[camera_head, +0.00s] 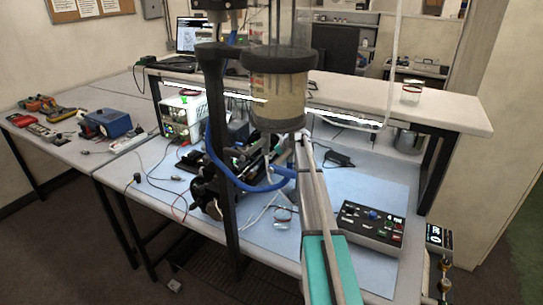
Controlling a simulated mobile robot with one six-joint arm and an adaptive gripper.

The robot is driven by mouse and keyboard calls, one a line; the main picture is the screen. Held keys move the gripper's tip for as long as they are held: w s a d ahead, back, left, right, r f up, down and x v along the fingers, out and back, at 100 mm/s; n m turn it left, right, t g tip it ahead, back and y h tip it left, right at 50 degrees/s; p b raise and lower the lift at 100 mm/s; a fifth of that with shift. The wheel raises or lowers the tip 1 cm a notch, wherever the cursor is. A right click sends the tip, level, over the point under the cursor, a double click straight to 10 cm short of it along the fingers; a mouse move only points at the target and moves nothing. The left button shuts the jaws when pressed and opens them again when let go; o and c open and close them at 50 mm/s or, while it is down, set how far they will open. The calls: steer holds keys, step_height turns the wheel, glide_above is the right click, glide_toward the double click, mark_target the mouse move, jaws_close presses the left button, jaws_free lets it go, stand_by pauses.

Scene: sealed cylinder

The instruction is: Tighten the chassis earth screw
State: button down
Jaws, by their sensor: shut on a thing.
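I cannot make out the chassis earth screw or any screwdriver in the head view. A grey and teal link of my arm (318,215) rises from the bottom edge to the middle of the picture. A dark cluster of parts with teal bits (238,160) lies beyond it on the blue bench mat (375,190), partly hidden by a black upright and a blue hose. I cannot pick out my gripper's fingertips, so what they hold does not show.
A clear cylinder with dark end caps (277,92) hangs close in front and blocks the centre. A black control box (372,226) sits at right. A raised shelf (440,105) crosses behind. A white instrument (183,117) and a blue device (106,123) stand left. Thin leads cross the mat.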

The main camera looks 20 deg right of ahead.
steer(key=shift+s+a+m+t+h, duration=0.15)
steer(key=shift+m+t+h, duration=0.45)
steer(key=shift+m+h, duration=0.75)
steer(key=shift+m+y, duration=0.25)
steer(key=shift+c, duration=1.9)
jaws_free()
steer(key=shift+y, duration=0.3)
